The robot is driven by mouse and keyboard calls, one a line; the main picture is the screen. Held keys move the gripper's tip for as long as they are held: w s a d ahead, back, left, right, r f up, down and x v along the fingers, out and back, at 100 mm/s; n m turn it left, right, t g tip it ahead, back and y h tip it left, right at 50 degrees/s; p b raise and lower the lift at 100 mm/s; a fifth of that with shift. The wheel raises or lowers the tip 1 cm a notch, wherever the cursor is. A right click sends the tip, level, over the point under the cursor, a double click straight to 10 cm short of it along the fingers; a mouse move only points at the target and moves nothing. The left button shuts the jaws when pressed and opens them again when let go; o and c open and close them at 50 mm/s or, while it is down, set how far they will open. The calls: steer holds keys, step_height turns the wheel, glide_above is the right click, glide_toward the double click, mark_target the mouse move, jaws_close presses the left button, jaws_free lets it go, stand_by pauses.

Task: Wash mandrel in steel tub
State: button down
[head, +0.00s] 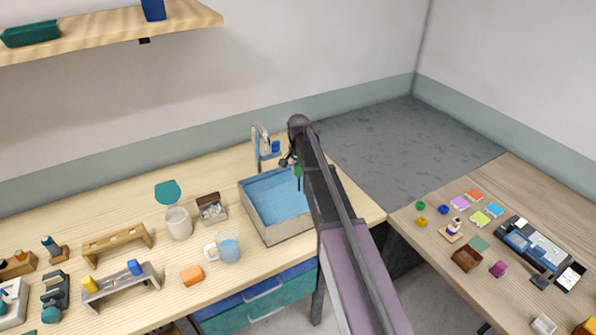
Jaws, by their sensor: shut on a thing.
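The steel tub (291,234) stands on the wooden bench at the centre, with grey walls and blue water inside. My arm reaches over its right side and hides part of it. My gripper (292,163) is over the tub's far right part, small and partly hidden by the arm. It is shut on a thin dark rod with a green part (298,171), which looks like the mandrel. The rod hangs about upright with its lower end over or in the water; I cannot tell which.
A tap (261,140) stands behind the tub. Left of the tub are a metal box (212,209), a white pot (178,223), a glass mug (228,246) and an orange block (192,275). A second table at right holds coloured pieces.

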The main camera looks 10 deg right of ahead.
steer(key=shift+r+p, duration=1.4)
steer(key=shift+r, duration=0.3)
steer(key=shift+r, duration=0.1)
step_height(320, 180, up, 5)
steer(key=p, duration=0.5)
steer(key=shift+f, duration=0.2)
